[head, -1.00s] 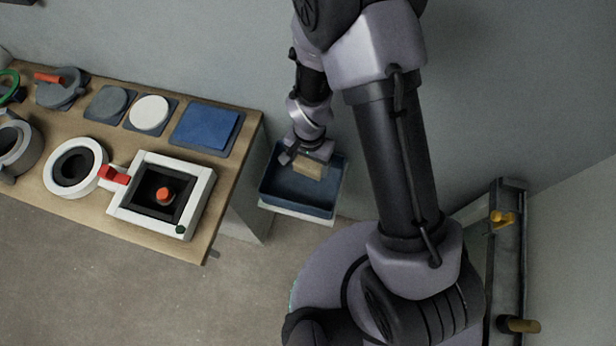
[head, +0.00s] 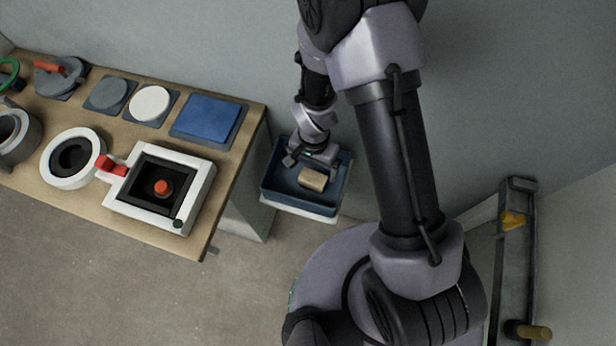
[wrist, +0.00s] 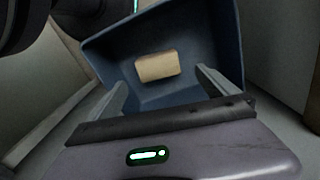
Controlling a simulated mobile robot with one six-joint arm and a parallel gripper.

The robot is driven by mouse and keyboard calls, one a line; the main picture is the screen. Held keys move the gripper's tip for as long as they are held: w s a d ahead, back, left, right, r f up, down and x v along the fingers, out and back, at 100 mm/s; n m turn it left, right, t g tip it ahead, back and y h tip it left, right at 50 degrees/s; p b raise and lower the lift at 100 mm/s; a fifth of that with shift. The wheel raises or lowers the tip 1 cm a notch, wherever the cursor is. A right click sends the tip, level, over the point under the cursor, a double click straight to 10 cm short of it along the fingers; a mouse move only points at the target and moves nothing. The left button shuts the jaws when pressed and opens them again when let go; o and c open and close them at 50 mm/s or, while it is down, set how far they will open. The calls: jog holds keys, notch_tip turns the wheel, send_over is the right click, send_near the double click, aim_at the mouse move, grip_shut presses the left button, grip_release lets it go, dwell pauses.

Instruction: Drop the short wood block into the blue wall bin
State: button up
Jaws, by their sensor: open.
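The short wood block (head: 312,179) is a small tan block inside the blue wall bin (head: 302,207). In the wrist view the block (wrist: 158,67) lies on the floor of the bin (wrist: 232,50), apart from both fingers. My gripper (head: 307,168) is above the bin at its back side. In the wrist view my gripper (wrist: 160,82) has its two fingers spread wide, with nothing held between them.
A wooden workbench (head: 215,215) stands left of the bin. It carries a white square frame hatch (head: 205,185), a white ring (head: 95,150) and a blue panel (head: 208,117). A wall rack (head: 512,250) with yellow handles stands at the right.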

notch_tip(320, 180, up, 17)
jog(key=p, duration=0.6)
jog(key=s+d+r+t+y, duration=0.1)
jog(key=d+r+t, duration=0.1)
jog(key=r, duration=0.6)
jog(key=s+d+r+t, duration=0.1)
jog(key=s+d+r, duration=0.15)
jog(key=r, duration=0.55)
jog(key=s+d+r+n+t+y+b, duration=0.1)
jog(key=s+d+r+t, duration=0.1)
jog(key=s+r, duration=0.5)
jog(key=shift+s+d+r+n+t, duration=0.15)
jog(key=shift+s+r+n+t, duration=0.2)
jog(key=shift+r, duration=0.2)
